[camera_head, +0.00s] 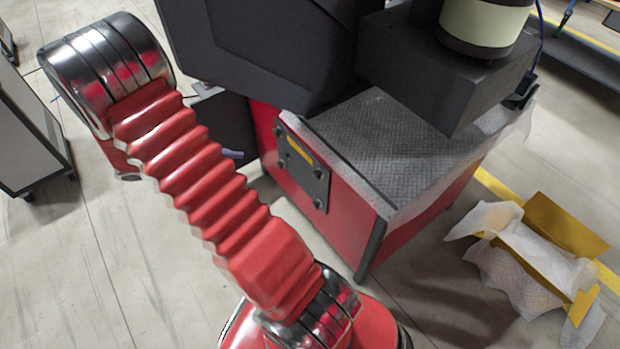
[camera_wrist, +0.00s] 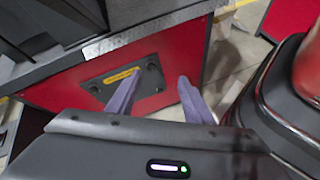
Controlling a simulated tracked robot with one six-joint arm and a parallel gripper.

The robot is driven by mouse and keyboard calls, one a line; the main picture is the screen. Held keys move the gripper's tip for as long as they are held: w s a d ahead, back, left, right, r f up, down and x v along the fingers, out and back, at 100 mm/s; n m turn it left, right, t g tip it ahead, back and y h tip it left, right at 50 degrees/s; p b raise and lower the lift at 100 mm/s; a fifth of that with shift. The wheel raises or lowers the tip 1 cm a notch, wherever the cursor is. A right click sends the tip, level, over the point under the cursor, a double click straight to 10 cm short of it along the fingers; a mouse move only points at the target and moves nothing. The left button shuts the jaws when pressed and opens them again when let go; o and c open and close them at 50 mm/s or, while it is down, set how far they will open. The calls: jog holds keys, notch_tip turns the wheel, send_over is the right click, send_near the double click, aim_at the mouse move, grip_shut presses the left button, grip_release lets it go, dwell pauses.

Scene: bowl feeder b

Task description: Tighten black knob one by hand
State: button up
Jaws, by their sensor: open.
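A dark grey plate (camera_wrist: 148,80) with a yellow label is fixed on the red side of a cabinet in the wrist view. Small black knobs sit near its corners; one knob (camera_wrist: 93,89) is at its left. Which is knob one, I cannot tell. The plate (camera_head: 300,168) also shows in the head view, with several black knobs. My gripper (camera_wrist: 160,76) is open and empty, its two purple fingers apart in front of the plate. The left finger overlaps the plate and hides part of it; the right finger is beside its right end. Neither finger visibly holds a knob.
The red cabinet (camera_head: 408,240) has a grey textured top (camera_head: 390,135), with dark machine housings (camera_head: 440,80) above it. A yellow box with white wrapping (camera_head: 545,250) lies on the floor at right. A grey cabinet (camera_head: 28,135) stands at left. Open floor lies between.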

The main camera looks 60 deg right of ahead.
jog(key=s+d+f+n+g+h, duration=0.1)
jog(key=d+f+n+h, duration=0.15)
jog(key=f, duration=0.35)
jog(key=s+d+f+n+g+h, duration=0.1)
jog(key=d+f, duration=0.3)
jog(key=f, duration=0.2)
jog(key=n+t+h, duration=0.1)
jog(key=n+h, duration=0.3)
jog(key=n, duration=0.2)
send_near(314, 175)
jog(key=v, duration=0.5)
jog(key=shift+a+r+m+y, duration=0.2)
jog(key=shift+r+m+y, duration=0.05)
jog(key=shift+r, duration=0.05)
jog(key=shift+d, duration=0.1)
jog(key=x, duration=1.3)
jog(key=shift+s+d, duration=0.1)
jog(key=shift+d, duration=0.2)
jog(key=shift+c, duration=0.4)
